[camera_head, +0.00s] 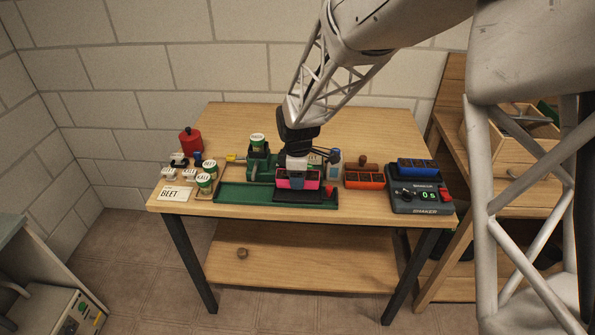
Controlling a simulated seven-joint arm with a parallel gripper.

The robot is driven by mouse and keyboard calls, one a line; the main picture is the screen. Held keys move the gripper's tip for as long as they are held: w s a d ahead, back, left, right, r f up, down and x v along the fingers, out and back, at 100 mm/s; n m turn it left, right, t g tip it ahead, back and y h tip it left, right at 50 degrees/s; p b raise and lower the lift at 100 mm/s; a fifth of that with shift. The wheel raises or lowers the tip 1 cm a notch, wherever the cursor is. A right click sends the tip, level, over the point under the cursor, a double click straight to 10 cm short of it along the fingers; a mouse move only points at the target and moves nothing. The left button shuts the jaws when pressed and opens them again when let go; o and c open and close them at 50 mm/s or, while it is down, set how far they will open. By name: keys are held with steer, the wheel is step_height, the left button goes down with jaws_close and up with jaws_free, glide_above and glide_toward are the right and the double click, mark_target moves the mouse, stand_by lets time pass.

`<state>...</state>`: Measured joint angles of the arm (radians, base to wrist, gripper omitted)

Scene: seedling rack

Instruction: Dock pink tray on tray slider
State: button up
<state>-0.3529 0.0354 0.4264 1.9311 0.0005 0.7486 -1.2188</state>
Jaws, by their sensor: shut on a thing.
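The pink tray (284,183) has dark cells and sits at the front middle of the table, at the green tray slider (240,194). My gripper (297,168) reaches down from above and is shut on the pink tray. The tray is over a dark plate (312,197) at the right part of the slider. I cannot tell whether the tray touches the plate or hangs just above it. My gripper hides part of the tray's back side, and the fingertips are too small to see clearly.
An orange tray (365,181) and a grey shaker (420,201) with a blue tray (417,166) stand to the right. A spray bottle (335,163) is close by on the right. Seed cans, a red canister (190,142) and a BEET card (175,193) are at left. The table's back is clear.

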steer(key=shift+f, duration=1.55)
steer(key=shift+f, duration=0.55)
stand_by(0.7)
steer(key=o, duration=0.7)
steer(key=shift+r, duration=0.1)
steer(key=shift+r, duration=5.4)
